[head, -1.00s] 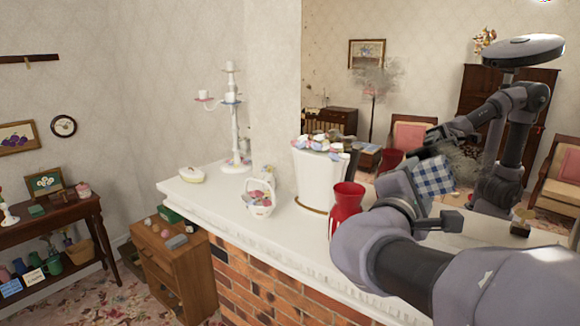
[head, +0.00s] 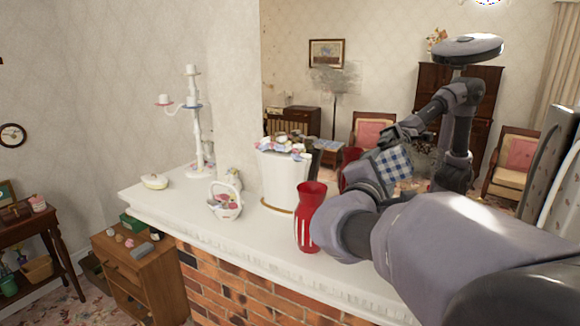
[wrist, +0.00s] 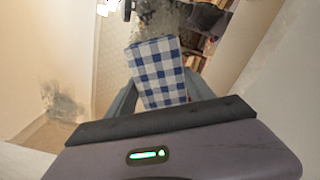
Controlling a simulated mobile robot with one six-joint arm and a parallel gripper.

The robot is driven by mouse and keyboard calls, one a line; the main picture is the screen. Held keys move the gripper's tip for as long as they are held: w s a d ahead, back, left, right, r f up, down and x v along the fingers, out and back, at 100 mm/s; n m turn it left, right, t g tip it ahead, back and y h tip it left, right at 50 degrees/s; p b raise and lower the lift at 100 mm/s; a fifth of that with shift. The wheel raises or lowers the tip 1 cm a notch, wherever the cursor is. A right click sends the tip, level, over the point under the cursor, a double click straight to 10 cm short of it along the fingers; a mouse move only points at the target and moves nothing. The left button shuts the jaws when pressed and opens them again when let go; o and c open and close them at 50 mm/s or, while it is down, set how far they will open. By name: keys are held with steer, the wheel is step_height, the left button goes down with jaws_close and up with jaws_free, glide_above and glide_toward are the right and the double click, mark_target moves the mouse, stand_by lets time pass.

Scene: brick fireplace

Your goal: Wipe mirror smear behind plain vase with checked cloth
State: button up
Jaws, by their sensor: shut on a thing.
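My gripper (head: 381,172) is shut on the blue-and-white checked cloth (head: 394,164) in front of the mirror (head: 290,75). The cloth fills the space between the fingers in the wrist view (wrist: 158,72). A dark grey smear (head: 426,160) shows on the mirror just right of the cloth, partly covered by it. Another grey smear (head: 335,77) is higher up at the left. A red vase (head: 311,212) with pale vertical marks stands upright on the mantel, left of my gripper. I cannot tell whether the cloth touches the glass.
The white mantel (head: 250,240) also bears a white pot with small items on top (head: 284,180), a white basket (head: 226,207), a candelabrum (head: 195,130) and a lidded dish (head: 155,181). My arm hides the mantel's right part.

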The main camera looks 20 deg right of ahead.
steer(key=shift+b+x, duration=0.4)
steer(key=shift+x, duration=0.55)
steer(key=shift+s, duration=0.1)
